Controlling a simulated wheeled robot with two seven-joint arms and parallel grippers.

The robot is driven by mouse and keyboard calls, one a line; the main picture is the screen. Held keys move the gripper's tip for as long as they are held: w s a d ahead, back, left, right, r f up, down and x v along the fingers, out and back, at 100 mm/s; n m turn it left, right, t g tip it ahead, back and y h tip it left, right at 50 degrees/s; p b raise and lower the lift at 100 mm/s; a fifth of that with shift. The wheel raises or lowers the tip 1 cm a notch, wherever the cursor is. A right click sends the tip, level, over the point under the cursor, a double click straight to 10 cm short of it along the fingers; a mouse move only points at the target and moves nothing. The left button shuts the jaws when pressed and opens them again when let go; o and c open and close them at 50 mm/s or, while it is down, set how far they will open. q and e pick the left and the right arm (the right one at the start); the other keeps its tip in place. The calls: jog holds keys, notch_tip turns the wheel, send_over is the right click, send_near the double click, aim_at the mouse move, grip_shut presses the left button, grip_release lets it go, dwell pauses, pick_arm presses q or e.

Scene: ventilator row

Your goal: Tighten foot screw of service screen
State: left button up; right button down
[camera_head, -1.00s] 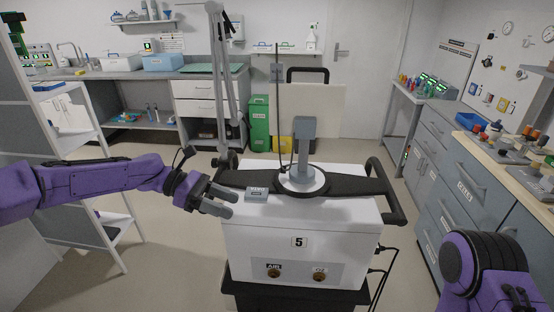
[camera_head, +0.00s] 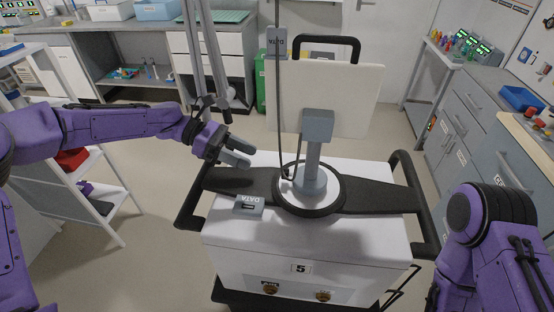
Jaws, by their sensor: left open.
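The service screen (camera_head: 345,92) shows as a pale blank panel behind a grey post (camera_head: 313,160). The post stands upright on a round foot (camera_head: 311,205) with a black rim, on top of the white ventilator cart (camera_head: 300,245) marked 5. I cannot make out the foot screw. My left gripper (camera_head: 244,153) is open and empty, above the cart's left rear edge, left of the post and apart from it. My right arm (camera_head: 492,225) is at the lower right; its gripper does not show.
A grey DATA box (camera_head: 249,205) lies on the cart's left front. A thin dark pole with a DATA tag (camera_head: 277,42) rises left of the post. Black handles (camera_head: 410,185) flank the cart. A shelf rack stands at left, drawers at right.

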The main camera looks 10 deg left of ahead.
aim_at(275, 180)
pick_arm(q)
jog(key=d, duration=0.1)
jog(key=s+d, duration=0.1)
jog(key=d, duration=0.2)
jog(key=shift+s+f, duration=0.3)
jog(key=shift+f, duration=0.1)
jog(key=d, duration=0.1)
jog(key=d+f, duration=0.1)
jog(key=w+d+f+p, duration=0.1)
jog(key=d, duration=0.1)
jog(key=shift+d+f, duration=0.1)
jog(key=shift+f, duration=0.1)
jog(key=shift+s+r, duration=0.15)
jog(key=shift+s, duration=0.15)
jog(key=shift+w, duration=0.1)
grip_shut()
